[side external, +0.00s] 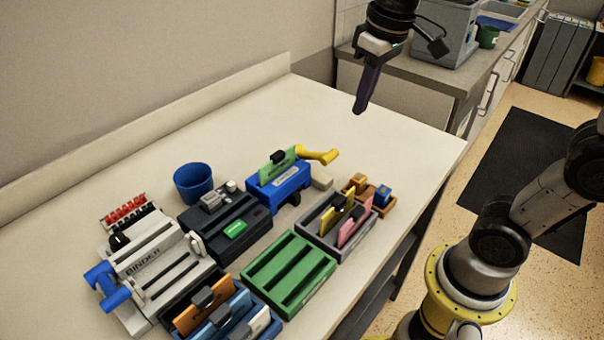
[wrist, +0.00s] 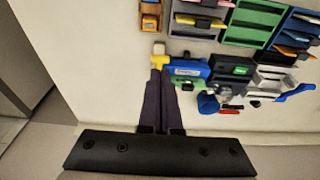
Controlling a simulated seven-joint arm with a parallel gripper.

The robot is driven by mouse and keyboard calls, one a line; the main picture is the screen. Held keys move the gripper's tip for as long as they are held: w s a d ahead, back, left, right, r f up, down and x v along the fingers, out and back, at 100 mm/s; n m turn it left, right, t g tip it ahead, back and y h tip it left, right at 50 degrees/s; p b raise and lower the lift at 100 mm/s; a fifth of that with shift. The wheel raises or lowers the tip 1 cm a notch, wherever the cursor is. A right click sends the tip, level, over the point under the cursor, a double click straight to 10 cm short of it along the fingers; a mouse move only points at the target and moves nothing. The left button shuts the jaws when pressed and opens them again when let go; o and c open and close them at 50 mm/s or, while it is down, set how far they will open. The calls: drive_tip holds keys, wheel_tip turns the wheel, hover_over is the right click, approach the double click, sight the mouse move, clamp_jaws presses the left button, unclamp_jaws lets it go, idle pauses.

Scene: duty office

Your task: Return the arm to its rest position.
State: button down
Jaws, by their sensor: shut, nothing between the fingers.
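My gripper (side external: 361,108) hangs high above the far right part of the white table (side external: 230,125) in the side view, fingers pointing down. Its two long dark fingers are together and hold nothing; they also show in the wrist view (wrist: 161,75). The gripper is apart from everything on the table. In the side view the nearest thing below is a blue device (side external: 279,188) with a yellow handle (side external: 318,156) and a green card in it.
Holders crowd the table's near half: a green tray (side external: 289,275), a grey tray (side external: 318,240), a dark box (side external: 222,252), a binder machine (side external: 160,265) and a blue cup (side external: 194,184). The table's far end is clear. A counter (side external: 455,75) stands behind.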

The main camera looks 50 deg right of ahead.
drive_tip(key=s+f+t, duration=0.3)
drive_tip(key=s+f, duration=0.2)
drive_tip(key=s, duration=0.7)
drive_tip(key=shift+f, duration=0.4)
drive_tip(key=shift+s+d, duration=0.1)
